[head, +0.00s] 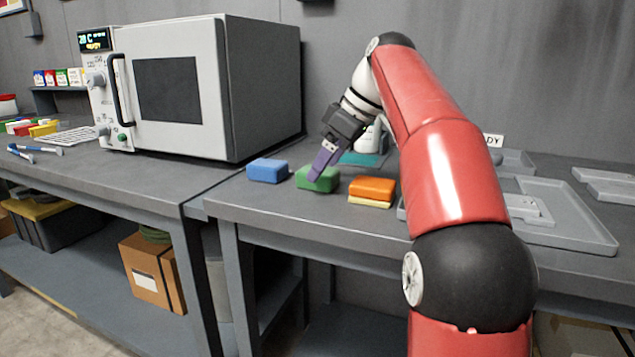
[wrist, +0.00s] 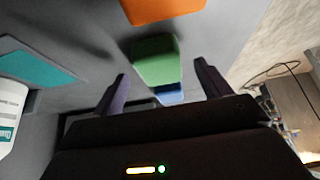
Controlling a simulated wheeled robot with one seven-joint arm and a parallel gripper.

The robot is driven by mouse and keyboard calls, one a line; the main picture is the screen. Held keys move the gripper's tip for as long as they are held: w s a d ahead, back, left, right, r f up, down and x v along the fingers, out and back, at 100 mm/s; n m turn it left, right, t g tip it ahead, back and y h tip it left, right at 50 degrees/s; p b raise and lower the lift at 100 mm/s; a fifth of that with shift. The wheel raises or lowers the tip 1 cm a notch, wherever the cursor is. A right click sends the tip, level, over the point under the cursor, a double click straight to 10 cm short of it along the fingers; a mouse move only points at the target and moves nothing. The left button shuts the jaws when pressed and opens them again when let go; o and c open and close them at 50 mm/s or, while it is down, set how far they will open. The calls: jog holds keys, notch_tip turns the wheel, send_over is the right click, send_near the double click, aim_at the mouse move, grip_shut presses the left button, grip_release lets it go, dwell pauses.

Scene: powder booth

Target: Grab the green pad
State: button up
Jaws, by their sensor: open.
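The green pad (head: 317,179) lies on the grey bench between a blue pad and an orange one. My gripper (head: 318,172) is over it in the head view, its purple fingers pointing down and hiding part of its top. In the wrist view the green pad (wrist: 156,61) shows ahead of the two fingers, roughly between their lines. My gripper (wrist: 160,90) is open there with nothing between its fingertips. Whether a finger touches the pad cannot be told.
The blue pad (head: 267,170) lies left of the green pad. The orange pad (head: 372,188) lies right, above a yellowish layer. A teal mat (head: 362,159) and white container (head: 369,137) are behind. A grey tray (head: 590,238) is at right, a large oven (head: 262,90) at left.

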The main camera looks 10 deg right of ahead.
jog(key=x, duration=0.2)
jog(key=shift+a+f, duration=0.1)
jog(key=shift+f, duration=0.15)
jog(key=c, duration=1.1)
jog(key=shift+o, duration=0.2)
jog(key=shift+r, duration=0.15)
